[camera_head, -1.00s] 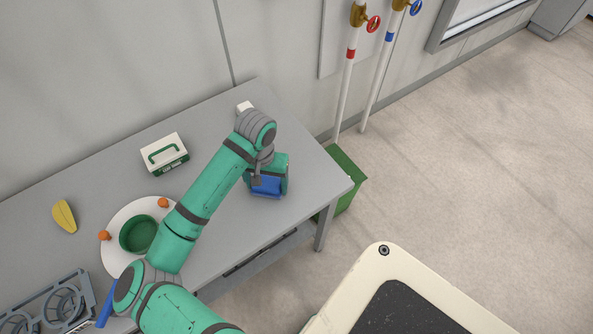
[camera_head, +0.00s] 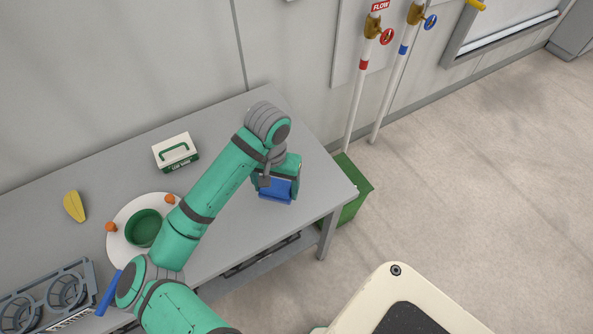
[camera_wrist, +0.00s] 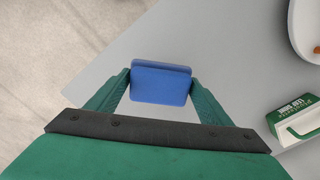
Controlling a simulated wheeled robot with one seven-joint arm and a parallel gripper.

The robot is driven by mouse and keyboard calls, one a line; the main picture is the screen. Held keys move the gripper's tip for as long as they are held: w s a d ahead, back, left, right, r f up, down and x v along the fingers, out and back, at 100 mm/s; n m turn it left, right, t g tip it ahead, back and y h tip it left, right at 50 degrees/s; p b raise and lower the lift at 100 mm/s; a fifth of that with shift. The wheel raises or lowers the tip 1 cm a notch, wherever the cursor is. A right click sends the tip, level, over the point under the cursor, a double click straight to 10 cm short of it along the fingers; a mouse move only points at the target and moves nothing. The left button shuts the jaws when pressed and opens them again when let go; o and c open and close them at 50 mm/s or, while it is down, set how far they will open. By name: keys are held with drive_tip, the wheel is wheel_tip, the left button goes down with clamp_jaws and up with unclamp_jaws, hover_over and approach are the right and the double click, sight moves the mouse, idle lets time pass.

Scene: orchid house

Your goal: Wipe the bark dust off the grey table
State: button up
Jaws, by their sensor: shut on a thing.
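The grey table (camera_head: 240,228) runs along the wall, and its bare surface also shows in the wrist view (camera_wrist: 225,50). My gripper (camera_wrist: 160,85) is shut on a blue block (camera_wrist: 160,83), which looks like a sponge. In the head view the blue block (camera_head: 275,192) is low over the right part of the table; I cannot tell whether it touches the top. My arm hides part of the table behind it. I can make out no bark dust on the visible surface.
A white and green box (camera_head: 176,153) stands near the wall. A white plate (camera_head: 118,247) carries a green bowl (camera_head: 144,229) and small orange things. A yellow object (camera_head: 74,206) and a grey rack (camera_head: 50,298) are at left. A green bin (camera_head: 352,190) stands beyond the table's right end.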

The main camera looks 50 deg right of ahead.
drive_tip(key=shift+w+r, duration=0.15)
drive_tip(key=shift+r, duration=0.35)
drive_tip(key=shift+s+d+r, duration=0.15)
drive_tip(key=shift+s+r, duration=0.05)
drive_tip(key=shift+r, duration=0.35)
drive_tip(key=shift+a+r, duration=0.15)
drive_tip(key=shift+a, duration=0.05)
